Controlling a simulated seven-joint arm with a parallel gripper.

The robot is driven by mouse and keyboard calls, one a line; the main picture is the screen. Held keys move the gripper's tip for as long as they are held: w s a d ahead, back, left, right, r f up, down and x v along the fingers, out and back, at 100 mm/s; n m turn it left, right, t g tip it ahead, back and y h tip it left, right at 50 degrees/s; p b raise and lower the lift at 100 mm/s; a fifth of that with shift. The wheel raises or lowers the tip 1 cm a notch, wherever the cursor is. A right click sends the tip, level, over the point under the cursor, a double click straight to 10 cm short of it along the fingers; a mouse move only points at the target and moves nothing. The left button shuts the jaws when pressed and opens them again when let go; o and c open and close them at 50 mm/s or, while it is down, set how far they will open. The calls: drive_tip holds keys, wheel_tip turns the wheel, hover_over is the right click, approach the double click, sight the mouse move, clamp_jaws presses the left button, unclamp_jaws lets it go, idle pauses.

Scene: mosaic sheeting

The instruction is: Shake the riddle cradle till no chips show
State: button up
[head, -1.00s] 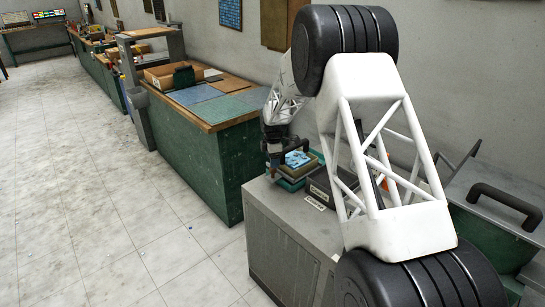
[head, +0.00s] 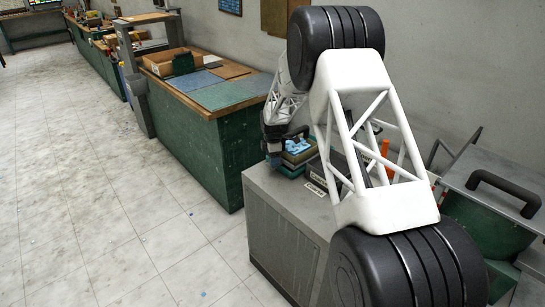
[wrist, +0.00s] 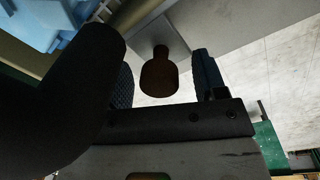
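The riddle cradle (head: 291,169) appears as a small green box with a wooden upper part on the grey cabinet, partly hidden by my arm. Light-blue pieces (head: 298,145) show on top of it; I cannot tell single chips apart. Light-blue shapes also fill the top left of the wrist view (wrist: 45,20). My gripper (head: 273,158) is at the cradle's left side. In the wrist view my gripper (wrist: 165,80) has its fingers apart. A dark brown knob (wrist: 159,76) lies between them with a gap on both sides, so contact is not visible.
The grey cabinet (head: 285,225) stands under the cradle. A dark tray with a label (head: 316,188) sits beside it. Behind is a green bench (head: 205,150) with cutting mats. A green bin with a black handle (head: 490,225) is at right.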

clamp_jaws()
drive_tip(key=shift+w+d, duration=3.35)
drive_tip(key=shift+a, duration=0.1)
drive_tip(key=shift+s+a, duration=3.2)
drive_tip(key=shift+s, duration=0.05)
drive_tip(key=shift+w+d, duration=3.3)
